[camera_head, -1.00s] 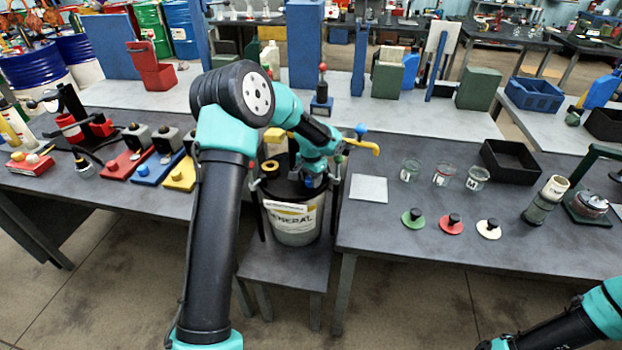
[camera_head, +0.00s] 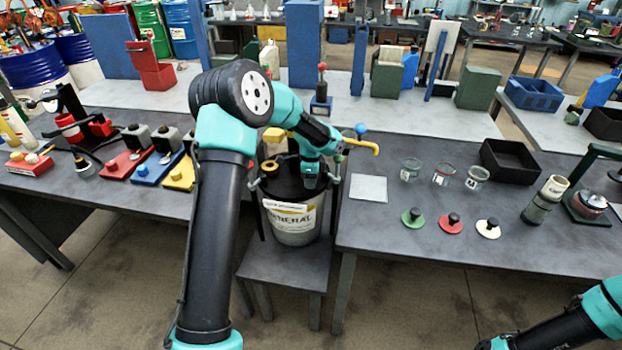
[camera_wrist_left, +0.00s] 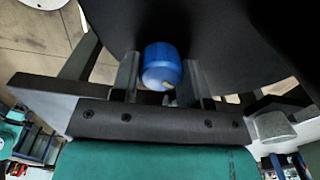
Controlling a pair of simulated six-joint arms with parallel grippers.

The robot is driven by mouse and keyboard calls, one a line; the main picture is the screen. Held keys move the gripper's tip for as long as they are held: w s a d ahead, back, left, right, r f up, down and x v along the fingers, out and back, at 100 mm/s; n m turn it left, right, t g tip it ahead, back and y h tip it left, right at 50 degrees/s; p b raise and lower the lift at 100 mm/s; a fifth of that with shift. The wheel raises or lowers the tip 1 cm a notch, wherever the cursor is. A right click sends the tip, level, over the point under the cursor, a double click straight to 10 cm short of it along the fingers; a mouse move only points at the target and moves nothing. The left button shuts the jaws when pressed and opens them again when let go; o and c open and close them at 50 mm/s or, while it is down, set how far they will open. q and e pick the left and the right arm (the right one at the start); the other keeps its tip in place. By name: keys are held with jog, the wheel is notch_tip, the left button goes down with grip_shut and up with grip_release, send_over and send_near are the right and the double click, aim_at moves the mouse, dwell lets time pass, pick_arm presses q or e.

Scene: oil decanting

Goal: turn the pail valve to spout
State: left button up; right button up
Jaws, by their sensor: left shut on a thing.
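The pail (camera_head: 293,222), pale with a dark lid and a printed label, stands on a low stool between two tables. My left gripper (camera_head: 313,174) is over the right part of its lid, and my left arm hides some of the pail's top. In the left wrist view a blue knob (camera_wrist_left: 161,67) sits between the two fingers of my left gripper (camera_wrist_left: 160,82), which is shut on it. I cannot read which way the valve is set. A yellow spout (camera_head: 364,146) sticks out to the right above the pail. Only my right arm shows, at the lower right; its gripper is out of view.
The right table holds a pale square plate (camera_head: 368,188), several glass jars, a green disc (camera_head: 411,216), a red disc (camera_head: 450,223), a cream disc (camera_head: 488,229) and a black tray (camera_head: 512,160). Coloured blocks stand on the left table. Open floor lies in front.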

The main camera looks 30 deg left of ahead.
pick_arm(q)
jog(key=shift+m, duration=1.4)
jog(key=o, duration=0.9)
notch_tip(320, 180, up, 8)
jog(key=shift+f, duration=0.2)
